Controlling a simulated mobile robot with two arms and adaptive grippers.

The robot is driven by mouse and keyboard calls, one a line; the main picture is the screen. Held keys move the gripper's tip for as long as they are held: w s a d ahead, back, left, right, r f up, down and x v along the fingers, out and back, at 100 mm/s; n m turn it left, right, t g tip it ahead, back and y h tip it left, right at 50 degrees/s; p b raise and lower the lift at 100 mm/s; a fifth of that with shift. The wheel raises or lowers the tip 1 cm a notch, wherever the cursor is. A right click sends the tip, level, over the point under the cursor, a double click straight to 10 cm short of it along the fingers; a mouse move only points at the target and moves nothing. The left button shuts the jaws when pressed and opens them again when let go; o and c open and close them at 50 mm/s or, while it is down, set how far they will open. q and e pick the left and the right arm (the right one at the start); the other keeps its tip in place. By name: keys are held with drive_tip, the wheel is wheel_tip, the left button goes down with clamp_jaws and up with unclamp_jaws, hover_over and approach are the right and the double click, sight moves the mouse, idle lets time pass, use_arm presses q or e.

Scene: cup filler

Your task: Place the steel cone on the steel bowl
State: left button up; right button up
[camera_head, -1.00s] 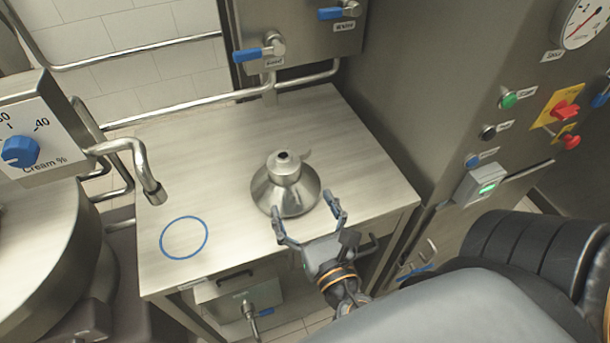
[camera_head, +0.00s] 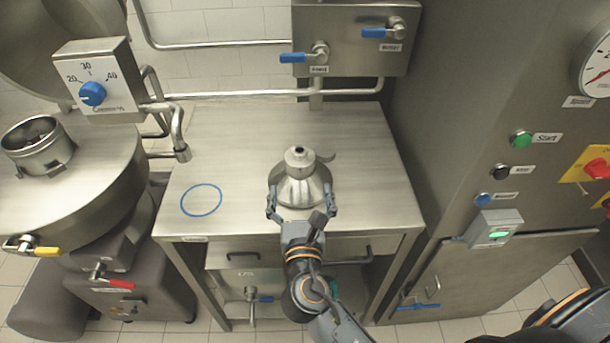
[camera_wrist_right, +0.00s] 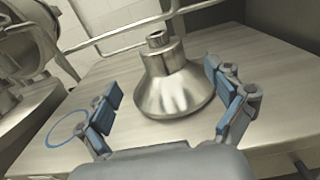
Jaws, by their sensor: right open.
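The steel cone (camera_head: 299,171) stands upright on the steel table, wide end down, with a narrow neck and dark opening on top. It also shows in the right wrist view (camera_wrist_right: 172,85). My right gripper (camera_head: 301,191) is open at the cone's near side, one finger to each side of its lower part. In the right wrist view the open fingers (camera_wrist_right: 163,83) show gaps to the cone. A large round steel vessel (camera_head: 100,185) with an open collar on top stands at the left; it looks like the steel bowl. My left gripper is not in view.
The steel table (camera_head: 240,130) is bare around the cone, with a blue ring (camera_head: 201,200) marked at its left. A valve panel (camera_head: 350,40) is behind; a control cabinet (camera_head: 470,110) rises at right.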

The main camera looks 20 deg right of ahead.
sight(300, 170)
drive_tip(key=x, duration=0.3)
drive_tip(key=shift+w, duration=0.25)
drive_tip(key=x, duration=0.3)
drive_tip(key=shift+s+d, duration=0.1)
drive_tip(key=x, duration=0.3)
drive_tip(key=shift+d+f+p, duration=0.1)
drive_tip(key=shift+p, duration=0.25)
drive_tip(key=shift+w, duration=0.35)
drive_tip(key=shift+c, duration=1.4)
drive_tip(key=c, duration=1.4)
drive_tip(key=shift+c, duration=1.3)
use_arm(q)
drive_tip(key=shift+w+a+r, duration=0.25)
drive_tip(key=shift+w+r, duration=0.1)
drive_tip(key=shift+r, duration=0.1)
